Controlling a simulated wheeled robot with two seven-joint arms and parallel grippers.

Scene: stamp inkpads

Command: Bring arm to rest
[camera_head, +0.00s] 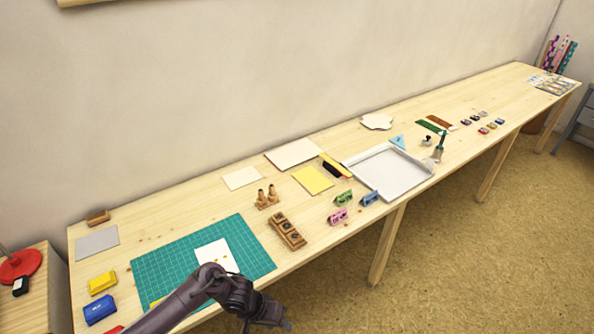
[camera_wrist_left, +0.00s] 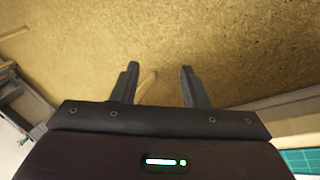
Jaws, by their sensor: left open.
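My left arm comes in from the bottom of the head view. Its gripper (camera_head: 284,324) hangs past the table's front edge, over the floor. In the left wrist view the gripper (camera_wrist_left: 158,88) has its two fingers wide apart with nothing between them; only floor and a table leg show beyond. My right gripper is in neither view.
A red round base (camera_head: 20,265) stands on a side table. The floor in front is clear.

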